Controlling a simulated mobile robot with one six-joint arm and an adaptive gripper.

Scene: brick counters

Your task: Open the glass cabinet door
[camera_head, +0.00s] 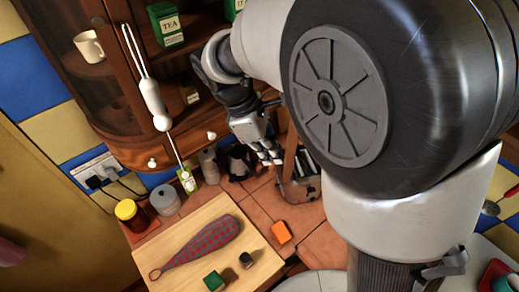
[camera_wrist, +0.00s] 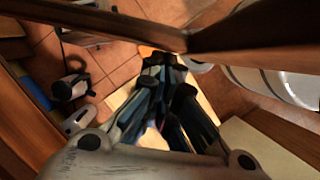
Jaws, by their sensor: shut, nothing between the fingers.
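The brown wooden cabinet (camera_head: 130,150) stands at the upper left in the head view. Its curved glass side (camera_head: 85,70) has a white mug (camera_head: 89,46) behind it. Green tea boxes (camera_head: 165,24) stand on a shelf in its middle section. My gripper (camera_head: 268,155) is shut and empty, pointing down in front of the cabinet's lower right part. In the wrist view my gripper (camera_wrist: 168,62) has its fingertips close to a dark wooden frame (camera_wrist: 250,38); I cannot tell whether they touch. My arm hides the cabinet's right side, and the door's opening angle is unclear.
A jar (camera_head: 131,214) and grey canister (camera_head: 165,199) stand left.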

